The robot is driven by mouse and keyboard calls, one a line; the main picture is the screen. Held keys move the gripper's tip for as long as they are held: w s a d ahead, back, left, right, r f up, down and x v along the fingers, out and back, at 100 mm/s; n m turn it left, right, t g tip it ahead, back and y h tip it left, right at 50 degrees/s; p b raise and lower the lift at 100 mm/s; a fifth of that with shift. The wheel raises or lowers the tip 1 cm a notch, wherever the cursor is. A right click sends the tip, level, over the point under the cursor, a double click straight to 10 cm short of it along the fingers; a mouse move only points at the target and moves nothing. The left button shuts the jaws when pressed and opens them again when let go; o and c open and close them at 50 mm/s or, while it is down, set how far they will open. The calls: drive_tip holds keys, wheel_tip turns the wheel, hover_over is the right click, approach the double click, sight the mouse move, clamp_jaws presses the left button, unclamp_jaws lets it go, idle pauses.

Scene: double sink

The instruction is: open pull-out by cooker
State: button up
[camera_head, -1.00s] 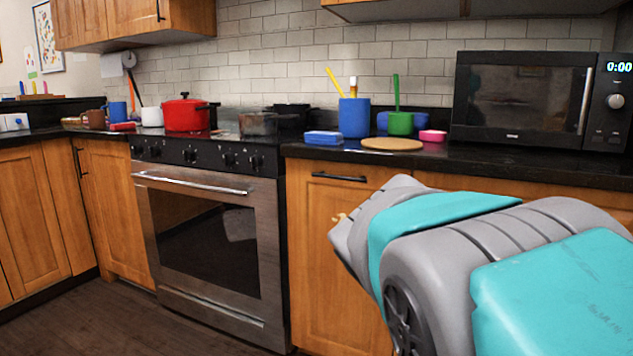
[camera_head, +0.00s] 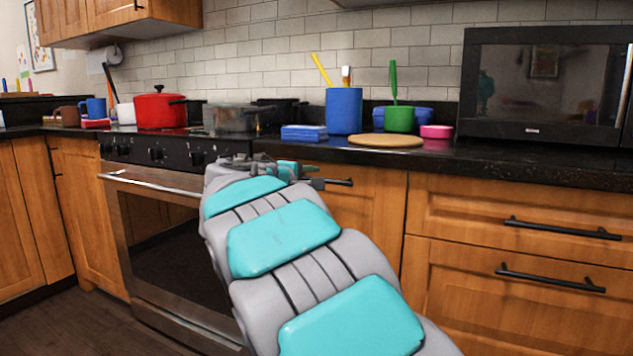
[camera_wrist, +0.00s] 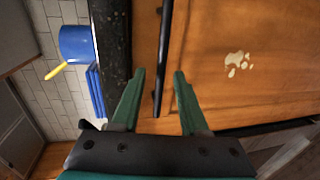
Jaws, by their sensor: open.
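The pull-out by the cooker is a wooden front (camera_head: 365,220) just right of the oven, flush with its neighbours and shut. Its black bar handle (camera_head: 338,182) runs along the top; my gripper hides the handle's left part in the head view. In the wrist view the pull-out front (camera_wrist: 215,60) fills the right side, with a pale paw-shaped mark on it. There the handle (camera_wrist: 162,70) runs upright in the picture, its lower end between the two green fingers of my gripper (camera_wrist: 158,85). The fingers are apart, one on each side of the handle, and do not visibly touch it.
The cooker (camera_head: 160,235) with its oven handle stands left of the pull-out. The dark countertop (camera_head: 480,155) overhangs above, holding a blue cup (camera_head: 344,110), a round board (camera_head: 386,140) and a microwave (camera_head: 540,85). Drawers (camera_head: 515,220) with black handles are to the right.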

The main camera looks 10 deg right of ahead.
drive_tip(key=shift+x, duration=1.55)
drive_tip(key=shift+f, duration=0.1)
clamp_jaws()
drive_tip(key=shift+s, duration=0.1)
